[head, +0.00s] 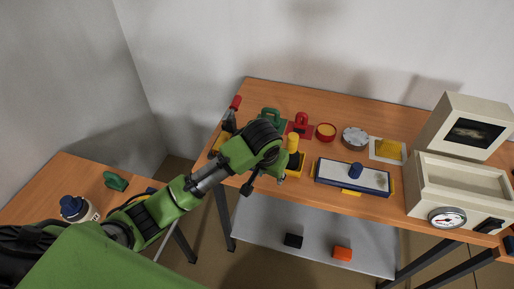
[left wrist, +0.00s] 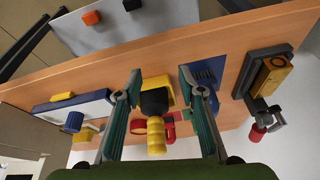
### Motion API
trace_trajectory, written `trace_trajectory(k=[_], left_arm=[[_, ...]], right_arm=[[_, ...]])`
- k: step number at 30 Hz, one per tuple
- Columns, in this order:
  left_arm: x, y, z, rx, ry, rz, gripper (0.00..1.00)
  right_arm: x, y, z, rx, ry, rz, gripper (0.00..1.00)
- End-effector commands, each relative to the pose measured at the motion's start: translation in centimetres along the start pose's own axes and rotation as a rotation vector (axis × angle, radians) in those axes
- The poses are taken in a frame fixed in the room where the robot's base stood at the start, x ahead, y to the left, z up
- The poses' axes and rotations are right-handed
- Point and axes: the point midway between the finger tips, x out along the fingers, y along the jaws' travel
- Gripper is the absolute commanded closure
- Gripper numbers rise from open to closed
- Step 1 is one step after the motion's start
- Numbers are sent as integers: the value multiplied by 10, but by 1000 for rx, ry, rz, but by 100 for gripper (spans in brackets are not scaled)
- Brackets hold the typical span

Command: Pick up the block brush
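What looks like the block brush stands upright in a yellow holder (left wrist: 167,88) on the wooden bench. It has a ribbed yellow handle (left wrist: 156,136) and a black block (left wrist: 154,102). In the head view its yellow handle (head: 292,143) shows just right of my left wrist, with the holder (head: 296,163) partly hidden. My left gripper (left wrist: 158,76) is open, with its green fingers on either side of the brush and clear gaps showing in the picture. Whether a finger touches it cannot be told. My right gripper is not in view.
Behind are a red tool (head: 302,122), a red-rimmed pot (head: 326,132) and a grey round part (head: 355,138). A cream machine (head: 455,185) stands far right. Below is a grey shelf (head: 315,240).

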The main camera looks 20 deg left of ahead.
Motion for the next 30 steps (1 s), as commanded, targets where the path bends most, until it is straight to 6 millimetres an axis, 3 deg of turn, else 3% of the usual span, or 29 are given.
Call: trace_trajectory(k=[1, 6, 9, 13, 17, 24, 30], left_arm=[[-16, -10, -19, -9, 12, -31, 64], [-61, -38, -59, -61, 19, -125, 64], [-81, -51, -74, -89, 24, -168, 64], [-93, -60, -81, -112, 24, -198, 64], [-83, -64, -82, -118, 20, -205, 64], [-38, -74, -82, -117, 20, -204, 64], [-14, -78, -83, -116, 24, -202, 64]], right_arm=[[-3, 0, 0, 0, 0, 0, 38], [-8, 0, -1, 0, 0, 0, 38], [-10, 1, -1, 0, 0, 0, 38], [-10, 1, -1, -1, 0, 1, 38], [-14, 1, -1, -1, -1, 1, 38], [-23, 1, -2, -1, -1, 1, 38], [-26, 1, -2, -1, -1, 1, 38]])
